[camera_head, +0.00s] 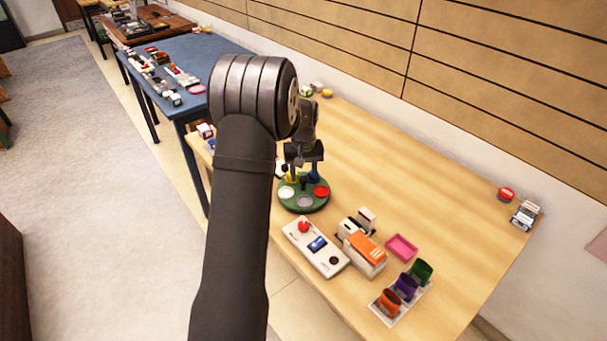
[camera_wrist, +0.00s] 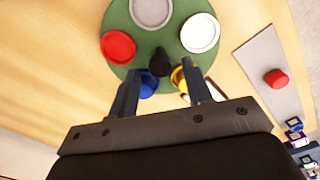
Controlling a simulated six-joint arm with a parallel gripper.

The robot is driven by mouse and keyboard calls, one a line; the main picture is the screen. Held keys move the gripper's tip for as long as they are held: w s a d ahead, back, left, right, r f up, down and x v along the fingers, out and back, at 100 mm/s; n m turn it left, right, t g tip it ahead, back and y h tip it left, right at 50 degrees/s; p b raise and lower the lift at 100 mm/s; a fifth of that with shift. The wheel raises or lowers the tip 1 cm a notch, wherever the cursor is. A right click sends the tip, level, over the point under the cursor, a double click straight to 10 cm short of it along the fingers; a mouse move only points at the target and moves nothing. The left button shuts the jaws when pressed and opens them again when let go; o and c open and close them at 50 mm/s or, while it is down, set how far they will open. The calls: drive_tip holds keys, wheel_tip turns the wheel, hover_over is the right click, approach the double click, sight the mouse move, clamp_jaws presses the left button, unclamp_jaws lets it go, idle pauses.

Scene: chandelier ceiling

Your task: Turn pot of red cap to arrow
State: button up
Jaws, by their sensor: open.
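A round green turntable (camera_head: 304,207) stands on the wooden table, with capped pots around a dark upright centre knob (camera_wrist: 160,62). The red-capped pot (camera_head: 321,192) is on its right side in the head view and at left in the wrist view (camera_wrist: 118,47). The other caps are white (camera_wrist: 200,33), grey (camera_wrist: 151,10), yellow (camera_wrist: 178,80) and blue (camera_wrist: 148,86). My gripper (camera_wrist: 161,72) is open over the turntable, with its fingers apart on either side of the knob; contact cannot be told. A white piece (camera_head: 281,169) with a dark mark lies partly hidden behind; I cannot make out an arrow.
A white panel (camera_head: 315,247) with a red button (camera_head: 303,227) stands near the turntable. A white and orange device (camera_head: 366,252), a pink tray (camera_head: 401,247) and a rack of coloured cups (camera_head: 407,288) lie further right. The table's middle and back are clear.

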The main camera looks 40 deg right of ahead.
drive_tip(key=shift+f, duration=0.4)
clamp_jaws()
